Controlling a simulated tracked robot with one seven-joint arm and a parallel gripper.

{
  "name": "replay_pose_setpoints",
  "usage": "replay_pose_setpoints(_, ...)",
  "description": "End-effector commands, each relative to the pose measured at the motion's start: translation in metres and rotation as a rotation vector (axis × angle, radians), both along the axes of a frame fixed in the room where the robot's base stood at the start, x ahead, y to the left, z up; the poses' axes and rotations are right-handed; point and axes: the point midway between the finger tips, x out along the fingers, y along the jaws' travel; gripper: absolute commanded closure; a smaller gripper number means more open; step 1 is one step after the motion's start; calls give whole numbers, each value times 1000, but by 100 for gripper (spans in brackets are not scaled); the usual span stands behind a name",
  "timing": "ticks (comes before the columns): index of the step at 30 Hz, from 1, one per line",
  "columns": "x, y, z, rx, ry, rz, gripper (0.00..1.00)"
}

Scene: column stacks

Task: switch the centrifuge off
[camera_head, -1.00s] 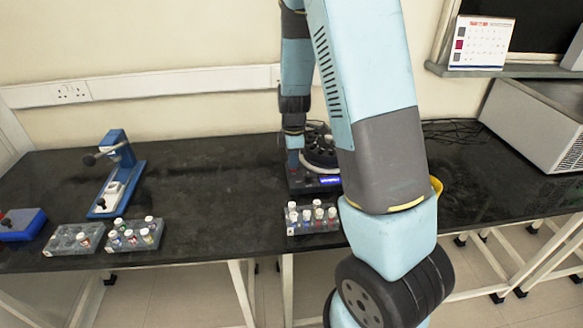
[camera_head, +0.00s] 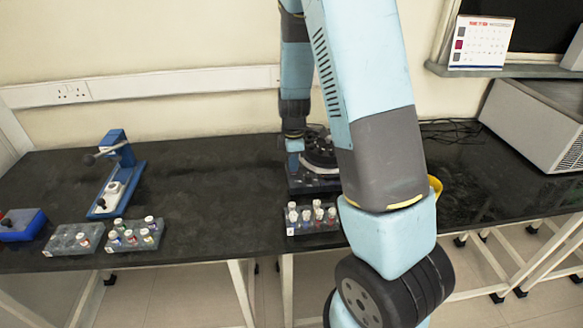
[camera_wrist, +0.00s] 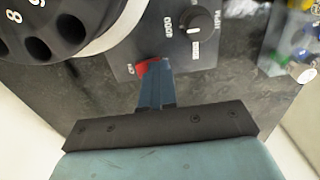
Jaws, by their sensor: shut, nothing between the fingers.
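The centrifuge (camera_head: 303,180) stands on the black bench, partly hidden behind my arm in the head view. Its display strip is dark. In the wrist view, its dark rotor (camera_wrist: 70,35) with numbered holes and a white rim is at upper left. A black RPM knob (camera_wrist: 196,26) sits on its panel. A red switch (camera_wrist: 143,68) marked with small lettering is at the panel's edge. My gripper (camera_wrist: 156,64) is shut and empty, its tips at the red switch and covering part of it. I cannot tell whether they touch it.
A rack of capped tubes (camera_head: 311,219) stands in front of the centrifuge. More tube racks (camera_head: 136,237) and a blue stand (camera_head: 120,180) are on the left. A yellow item (camera_head: 436,187) shows behind my arm. The bench between is clear.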

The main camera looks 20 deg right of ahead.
Motion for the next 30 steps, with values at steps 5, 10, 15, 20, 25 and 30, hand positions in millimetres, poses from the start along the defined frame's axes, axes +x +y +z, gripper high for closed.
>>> replay_pose_setpoints(5, 1, 0, 8, 0, -3, 0, 100)
replay_pose_setpoints(10, 1, 0, 19, 1, -2, 0, 100)
replay_pose_setpoints(15, 1, 0, 31, 0, -3, 1, 100)
replay_pose_setpoints(20, 1, 0, 41, 0, -3, 0, 100)
replay_pose_setpoints(25, 0, 0, 49, 0, -1, 0, 100)
replay_pose_setpoints(30, 0, 0, 50, 0, -1, 0, 100)
